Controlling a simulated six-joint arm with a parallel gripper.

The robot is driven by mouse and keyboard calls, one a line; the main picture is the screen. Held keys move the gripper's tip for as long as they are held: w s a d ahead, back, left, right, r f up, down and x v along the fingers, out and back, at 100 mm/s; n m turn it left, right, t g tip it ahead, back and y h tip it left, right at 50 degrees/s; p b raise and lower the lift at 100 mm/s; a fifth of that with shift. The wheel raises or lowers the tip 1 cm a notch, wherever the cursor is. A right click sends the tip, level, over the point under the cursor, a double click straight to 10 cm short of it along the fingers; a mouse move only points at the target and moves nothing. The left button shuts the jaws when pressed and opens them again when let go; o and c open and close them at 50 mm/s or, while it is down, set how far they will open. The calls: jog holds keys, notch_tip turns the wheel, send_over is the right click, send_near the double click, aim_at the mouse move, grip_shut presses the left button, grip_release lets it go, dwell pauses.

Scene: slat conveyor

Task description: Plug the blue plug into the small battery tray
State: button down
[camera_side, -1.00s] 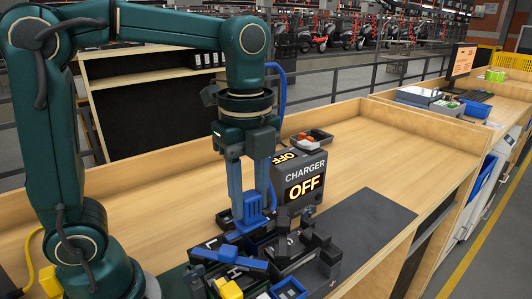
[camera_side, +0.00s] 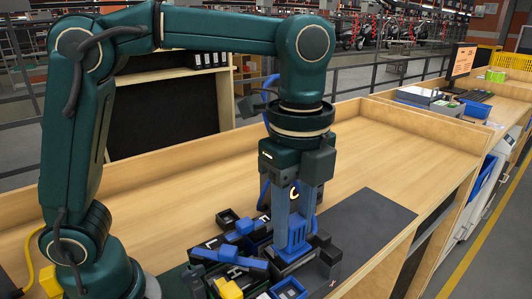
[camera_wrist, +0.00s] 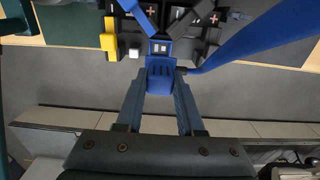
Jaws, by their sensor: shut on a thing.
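My gripper (camera_side: 301,212) points down and is shut on the blue plug (camera_side: 292,243), a ribbed block with a blue cable. The wrist view shows the plug (camera_wrist: 160,74) between my fingertips (camera_wrist: 161,88), with the cable (camera_wrist: 240,45) running off to the upper right. In the side view, the plug is low over the dark tray cluster (camera_side: 290,266); I cannot tell whether it touches. In the wrist view, a blue-framed socket with two pale openings (camera_wrist: 160,47) lies just beyond the plug's front edge. Which tray is the small one is unclear.
Blue levers (camera_side: 241,261), a yellow block (camera_side: 229,290) and a blue-topped part (camera_side: 289,288) crowd around the trays. A small open dark box (camera_side: 227,217) stands behind. A dark mat (camera_side: 370,222) lies clear to the right. The charger is mostly hidden behind my gripper.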

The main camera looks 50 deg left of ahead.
aim_at(291, 258)
jog(key=shift+f, duration=3.4)
jog(key=shift+f, duration=1.1)
jog(key=shift+c, duration=2.2)
grip_release()
